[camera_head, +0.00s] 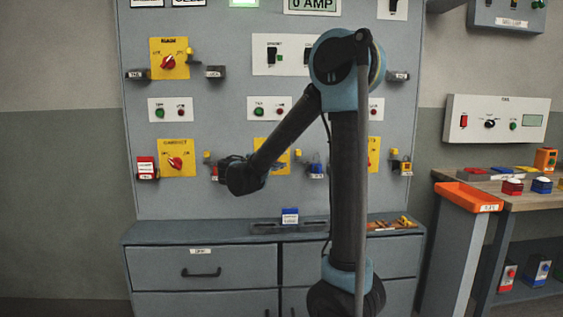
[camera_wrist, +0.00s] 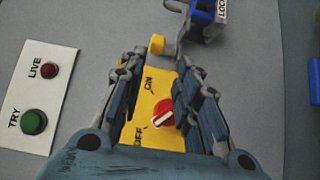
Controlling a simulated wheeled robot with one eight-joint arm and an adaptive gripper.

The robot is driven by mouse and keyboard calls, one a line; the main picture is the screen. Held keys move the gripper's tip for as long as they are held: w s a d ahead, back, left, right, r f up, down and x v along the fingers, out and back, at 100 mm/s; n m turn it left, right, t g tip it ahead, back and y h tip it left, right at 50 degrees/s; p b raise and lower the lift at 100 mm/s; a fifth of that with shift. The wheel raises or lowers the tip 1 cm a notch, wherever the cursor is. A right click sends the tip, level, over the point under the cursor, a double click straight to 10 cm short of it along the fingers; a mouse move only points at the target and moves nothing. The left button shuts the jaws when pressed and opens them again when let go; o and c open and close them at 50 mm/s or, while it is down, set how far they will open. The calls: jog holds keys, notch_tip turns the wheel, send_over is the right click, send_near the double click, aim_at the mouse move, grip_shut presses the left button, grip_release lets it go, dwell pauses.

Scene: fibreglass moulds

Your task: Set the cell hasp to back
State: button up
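In the wrist view, a yellow switch plate (camera_wrist: 152,112) marked ON and OFF carries a red knob (camera_wrist: 163,112) with a white pointer. Beyond its ON side are a small yellow hasp piece (camera_wrist: 157,44), a grey hook and a blue padlock (camera_wrist: 203,12). My gripper (camera_wrist: 157,68) is open and empty, with its fingers on either side of the plate. In the head view, my gripper (camera_head: 240,178) is in front of the lower middle of the panel. My arm partly hides a yellow plate (camera_head: 283,160) there. No readable label shows which hasp is the cell one.
The grey panel (camera_head: 225,110) holds other yellow switches, hooks and TRY/LIVE button plates, such as one (camera_wrist: 40,95) beside my fingers. A workbench (camera_head: 530,196) is at the right.

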jog(key=shift+d+f, duration=0.1)
jog(key=shift+d, duration=0.1)
jog(key=c, duration=0.7)
jog(key=d+f+g+y, duration=0.1)
jog(key=d+f+g, duration=0.1)
jog(key=d, duration=0.1)
jog(key=d+f+m+g+y, duration=0.1)
jog(key=d+f+g, duration=0.1)
jog(key=d, duration=0.2)
jog(key=d+f+m+g+y, duration=0.1)
jog(key=d+f+g, duration=0.1)
jog(key=d, duration=0.1)
jog(key=shift+s+d, duration=0.15)
grip_shut()
jog(key=s+d+m+g+y, duration=0.4)
jog(key=s+g+y, duration=0.1)
jog(key=y, duration=0.3)
jog(key=w+d+r+m+t+y, duration=0.25)
jog(key=w+r+y, duration=0.65)
jog(key=r, duration=0.7)
jog(key=h, duration=0.1)
send_over(307, 161)
jog(key=shift+n, duration=0.35)
jog(key=f, duration=0.8)
jog(key=shift+s+a, duration=0.1)
jog(key=shift+s, duration=0.3)
